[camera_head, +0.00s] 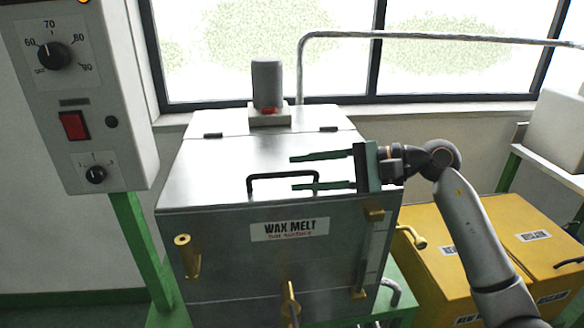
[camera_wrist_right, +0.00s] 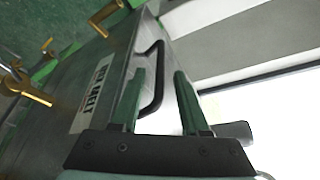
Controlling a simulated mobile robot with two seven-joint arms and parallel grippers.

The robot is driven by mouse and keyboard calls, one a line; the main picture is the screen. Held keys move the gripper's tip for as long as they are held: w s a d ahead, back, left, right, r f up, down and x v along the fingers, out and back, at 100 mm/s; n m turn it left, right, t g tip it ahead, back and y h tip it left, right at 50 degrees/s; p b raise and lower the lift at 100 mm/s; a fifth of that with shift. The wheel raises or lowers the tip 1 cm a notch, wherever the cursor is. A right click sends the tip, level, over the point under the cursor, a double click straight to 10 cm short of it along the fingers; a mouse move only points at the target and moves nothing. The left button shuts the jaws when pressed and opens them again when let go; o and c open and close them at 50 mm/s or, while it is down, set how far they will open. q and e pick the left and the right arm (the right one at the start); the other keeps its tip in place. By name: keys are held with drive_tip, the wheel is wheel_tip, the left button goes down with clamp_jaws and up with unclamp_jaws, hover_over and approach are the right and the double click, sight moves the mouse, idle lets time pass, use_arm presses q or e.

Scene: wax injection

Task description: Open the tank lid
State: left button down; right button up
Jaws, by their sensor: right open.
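The metal wax melt tank (camera_head: 230,262) stands in the middle of the head view, with a label on its front. Its lid (camera_head: 215,165) is down, with a black bar handle (camera_head: 262,176) near the front edge and two dark hinges behind. My right gripper (camera_head: 292,172) is open above the lid at its right side, its green fingers pointing left toward the handle. In the right wrist view the handle (camera_wrist_right: 156,75) shows beyond the fingers (camera_wrist_right: 157,85), close to the left finger's tip. Whether they touch cannot be told. My left gripper is not in view.
A control box (camera_head: 85,95) with knobs and a red switch stands at the left on a green post. Brass fittings (camera_head: 187,256) stick out from the tank front. A motor (camera_head: 267,85) sits on top behind the lid. Yellow boxes (camera_head: 520,225) stand at the right.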

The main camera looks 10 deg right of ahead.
drive_tip(key=shift+x, duration=1.4)
drive_tip(key=shift+c, duration=0.3)
clamp_jaws()
